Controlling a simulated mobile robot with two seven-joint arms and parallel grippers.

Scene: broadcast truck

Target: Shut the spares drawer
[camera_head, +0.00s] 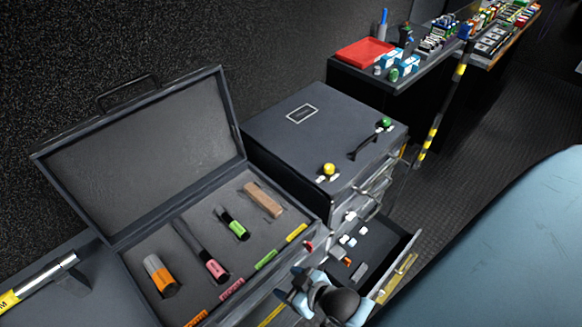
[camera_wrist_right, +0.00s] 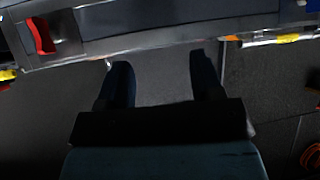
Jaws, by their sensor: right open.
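The open drawer (camera_head: 409,243) sticks out from the dark cabinet (camera_head: 290,135) in the head view, with a yellow strip along its front. Small white, orange and grey items lie in it. My right gripper (camera_head: 303,284) is open and empty, to the left of the drawer and in front of the open case. Part of the drawer's near side is hidden behind it. In the right wrist view, the two spread fingers (camera_wrist_right: 162,78) point at a long grey edge with a red latch (camera_wrist_right: 42,37); contact is not clear. My left gripper is not in view.
An open case (camera_head: 140,165) with several markers and a tan block stands left of the cabinet. A counter with a red tray (camera_head: 366,52) and small goods lies at the back. Bare floor (camera_head: 470,180) lies right of the drawer.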

